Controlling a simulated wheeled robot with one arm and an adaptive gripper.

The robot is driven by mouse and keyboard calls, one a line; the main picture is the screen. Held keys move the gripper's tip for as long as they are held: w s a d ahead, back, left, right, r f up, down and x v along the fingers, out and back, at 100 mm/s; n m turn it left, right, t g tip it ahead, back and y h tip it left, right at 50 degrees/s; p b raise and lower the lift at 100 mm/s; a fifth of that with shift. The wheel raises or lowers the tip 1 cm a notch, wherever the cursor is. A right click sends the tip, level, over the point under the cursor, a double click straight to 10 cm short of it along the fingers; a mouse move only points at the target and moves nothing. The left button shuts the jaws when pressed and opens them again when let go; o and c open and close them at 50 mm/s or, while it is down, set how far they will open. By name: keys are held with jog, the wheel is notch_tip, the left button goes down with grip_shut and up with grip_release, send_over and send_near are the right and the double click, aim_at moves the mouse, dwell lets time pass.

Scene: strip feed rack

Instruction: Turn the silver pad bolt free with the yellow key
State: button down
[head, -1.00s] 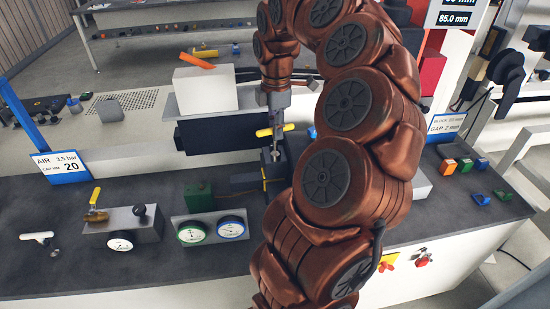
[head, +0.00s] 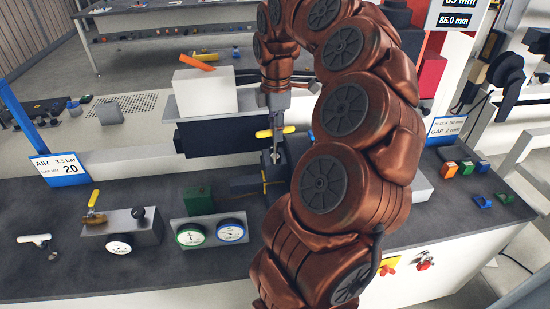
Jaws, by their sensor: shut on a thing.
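My gripper (head: 277,122) points down at the middle of the bench and is shut on the yellow key (head: 263,134). The key's yellow crossbar sticks out on both sides of the fingers. Below it stands a dark upright block (head: 267,172). A small silver part shows at the top of this block, just under the key; it may be the silver pad bolt or the key's shank. I cannot tell whether the key sits in the bolt. My own arm covers the area to the right of the block.
A green block (head: 199,198), a green-rimmed gauge (head: 190,236) and a blue-rimmed gauge (head: 231,231) stand left of the gripper. A yellow-handled valve (head: 94,212) is farther left. A white box (head: 205,92) stands behind.

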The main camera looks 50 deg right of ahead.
jog(key=shift+r, duration=0.1)
jog(key=shift+r+p, duration=1.25)
jog(key=shift+r, duration=1.15)
jog(key=c, duration=1.6)
grip_release()
grip_shut()
jog(key=shift+f, duration=0.1)
